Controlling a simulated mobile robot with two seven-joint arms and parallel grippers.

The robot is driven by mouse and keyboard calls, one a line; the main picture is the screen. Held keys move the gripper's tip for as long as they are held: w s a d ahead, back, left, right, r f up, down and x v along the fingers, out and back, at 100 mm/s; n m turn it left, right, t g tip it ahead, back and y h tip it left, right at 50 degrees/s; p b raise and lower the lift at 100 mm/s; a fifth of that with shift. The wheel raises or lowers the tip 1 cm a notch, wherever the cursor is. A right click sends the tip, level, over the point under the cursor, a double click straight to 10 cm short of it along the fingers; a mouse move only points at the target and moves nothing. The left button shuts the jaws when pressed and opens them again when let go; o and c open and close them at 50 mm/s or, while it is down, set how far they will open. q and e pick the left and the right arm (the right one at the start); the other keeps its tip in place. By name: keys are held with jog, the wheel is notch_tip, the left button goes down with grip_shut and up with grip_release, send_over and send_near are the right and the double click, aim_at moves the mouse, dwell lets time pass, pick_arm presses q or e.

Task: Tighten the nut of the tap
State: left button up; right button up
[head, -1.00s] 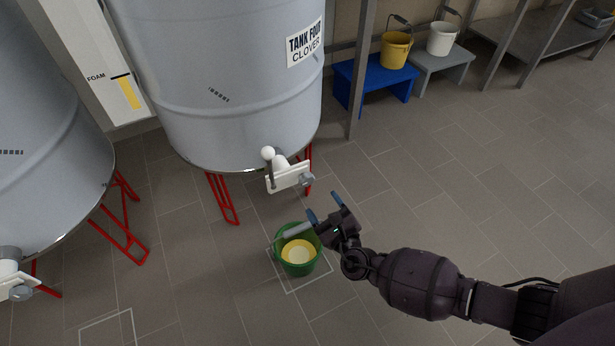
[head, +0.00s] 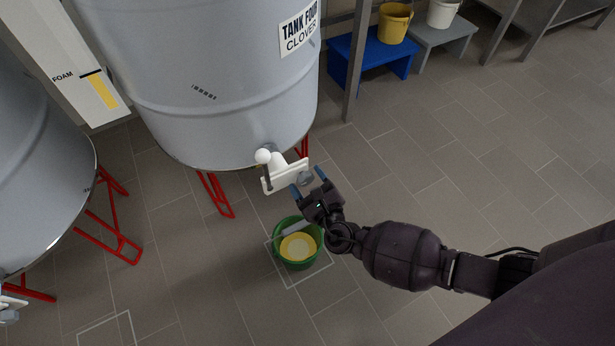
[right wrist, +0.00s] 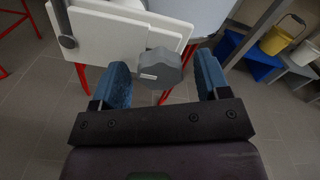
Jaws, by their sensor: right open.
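The tap of tank four (head: 240,90) has a white body with a white ball-ended lever (head: 263,157) and a white plate (head: 285,176) low on the tank's front. The grey nut (head: 306,178) sits at the plate's right end; it also shows in the right wrist view as a grey lobed knob (right wrist: 160,69). My right gripper (head: 308,180) is open, close to the nut. In the right wrist view its blue fingertips (right wrist: 162,80) stand on either side of the nut, with gaps visible at both sides. My left gripper is not in view.
A green bucket (head: 278,255) with yellow contents stands on the floor below the tap. Red tank legs (head: 215,195) are nearby. A blue stool (head: 370,60) with a yellow bucket (head: 395,22) stands behind. Open floor lies to the right.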

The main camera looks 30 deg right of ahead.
jog(key=c, duration=0.9)
jog(key=shift+m, duration=0.3)
jog(key=m, duration=0.3)
jog(key=shift+m, duration=0.3)
jog(key=m, duration=0.4)
jog(key=shift+r+m, duration=0.1)
jog(key=shift+m, duration=0.2)
jog(key=m, duration=0.4)
jog(key=shift+m, duration=2.6)
jog(key=shift+w, duration=0.1)
